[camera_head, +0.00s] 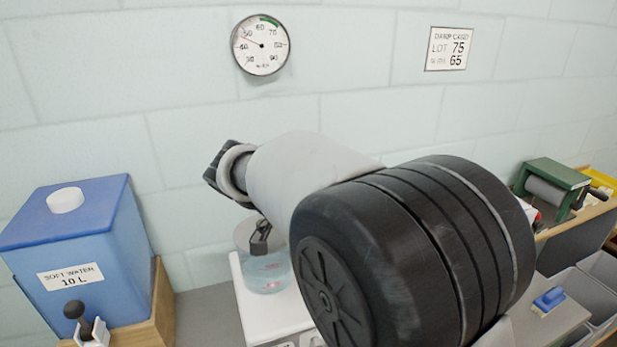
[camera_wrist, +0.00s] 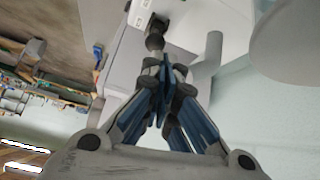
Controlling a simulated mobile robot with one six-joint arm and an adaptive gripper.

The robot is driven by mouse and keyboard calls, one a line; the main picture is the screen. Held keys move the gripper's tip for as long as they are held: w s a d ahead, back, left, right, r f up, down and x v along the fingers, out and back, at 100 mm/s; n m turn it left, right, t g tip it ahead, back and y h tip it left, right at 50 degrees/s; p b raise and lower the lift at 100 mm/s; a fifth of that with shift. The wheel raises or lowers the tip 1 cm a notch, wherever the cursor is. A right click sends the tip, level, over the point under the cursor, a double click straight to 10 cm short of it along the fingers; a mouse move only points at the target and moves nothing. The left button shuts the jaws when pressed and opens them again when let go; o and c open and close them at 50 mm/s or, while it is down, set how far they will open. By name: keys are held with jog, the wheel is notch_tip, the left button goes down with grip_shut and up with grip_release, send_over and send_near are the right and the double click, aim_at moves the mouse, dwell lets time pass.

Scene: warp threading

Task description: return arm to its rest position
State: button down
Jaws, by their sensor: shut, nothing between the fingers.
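My arm reaches across the middle of the head view and hides much of the bench. My gripper shows only in part there, as a dark fingertip (camera_head: 261,238) in front of a clear jar of liquid (camera_head: 266,268). In the wrist view my gripper (camera_wrist: 165,75) has its fingers together, with nothing seen between them. A dark rounded knob (camera_wrist: 155,41) appears just beyond the fingertips; I cannot tell whether they touch it.
A blue soft water tank (camera_head: 68,235) stands on a wooden stand at left. The jar stands on a white unit (camera_head: 247,316). A round gauge (camera_head: 260,45) and a card (camera_head: 449,48) hang on the wall. A green roller device (camera_head: 552,185) and a blue brush (camera_head: 549,299) are at right.

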jog(key=s+d+r+n+y, duration=0.2)
jog(key=s+d+n, duration=0.15)
jog(key=s, duration=0.35)
jog(key=s+d+r+n+y, duration=0.1)
jog(key=s+d+n+y, duration=0.1)
jog(key=s+d, duration=0.4)
jog(key=s+f+n+t+y, duration=0.1)
jog(key=s+f+n+y, duration=0.2)
jog(key=s, duration=1.2)
jog(key=a+n, duration=0.1)
jog(key=n, duration=0.2)
jog(key=shift+f+t, duration=0.3)
jog(key=shift+f, duration=0.05)
jog(key=c, duration=2.3)
grip_release()
jog(key=shift+s+n, duration=0.1)
jog(key=shift+n, duration=0.15)
